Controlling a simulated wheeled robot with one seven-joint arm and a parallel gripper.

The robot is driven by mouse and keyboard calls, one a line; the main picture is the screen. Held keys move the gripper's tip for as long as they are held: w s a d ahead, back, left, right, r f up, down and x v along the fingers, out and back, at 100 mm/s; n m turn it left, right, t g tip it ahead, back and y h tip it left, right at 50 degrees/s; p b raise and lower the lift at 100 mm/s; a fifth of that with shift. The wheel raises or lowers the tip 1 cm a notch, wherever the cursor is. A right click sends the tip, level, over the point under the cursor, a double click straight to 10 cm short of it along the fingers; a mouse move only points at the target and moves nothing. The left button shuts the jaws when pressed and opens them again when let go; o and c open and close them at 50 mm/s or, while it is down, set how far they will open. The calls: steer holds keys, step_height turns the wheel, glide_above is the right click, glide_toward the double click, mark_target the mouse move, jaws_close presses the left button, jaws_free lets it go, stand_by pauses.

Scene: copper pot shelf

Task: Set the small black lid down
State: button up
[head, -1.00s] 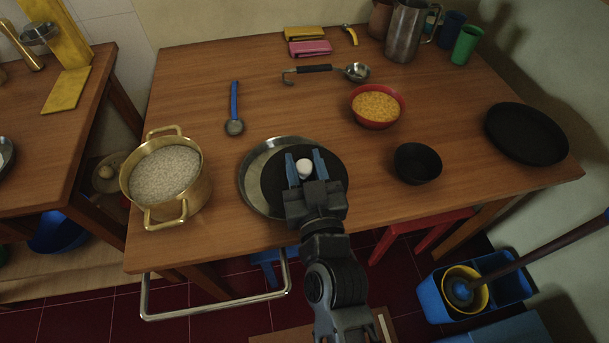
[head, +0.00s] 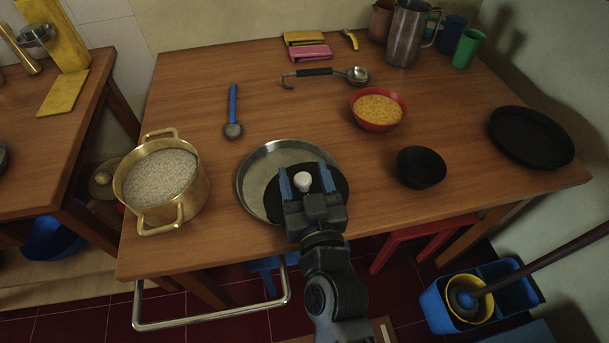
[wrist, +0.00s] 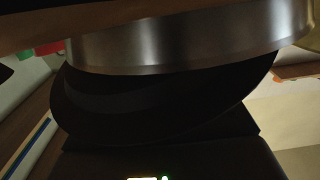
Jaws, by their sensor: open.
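The small black lid (head: 338,182) with a white knob (head: 303,181) overlaps the right and front part of a round steel pan (head: 254,168) in the head view. My gripper (head: 304,171) is open, its blue fingers on either side of the knob with gaps beside it. The wrist view shows the lid's dark disc (wrist: 150,105) against the steel pan's side wall (wrist: 190,42). I cannot tell whether the lid touches the pan or table. My gripper and wrist hide its front edge.
A brass pot (head: 190,200) of grain stands left of the pan. A black bowl (head: 420,168), a red bowl (head: 378,126) and a large black plate (head: 530,137) are to the right. A blue-handled spoon (head: 233,108) lies behind. Bare table lies between the pan and black bowl.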

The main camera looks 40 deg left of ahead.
steer(key=shift+r, duration=0.2)
steer(key=v, duration=1.2)
steer(key=shift+b, duration=0.45)
steer(key=shift+s, duration=0.1)
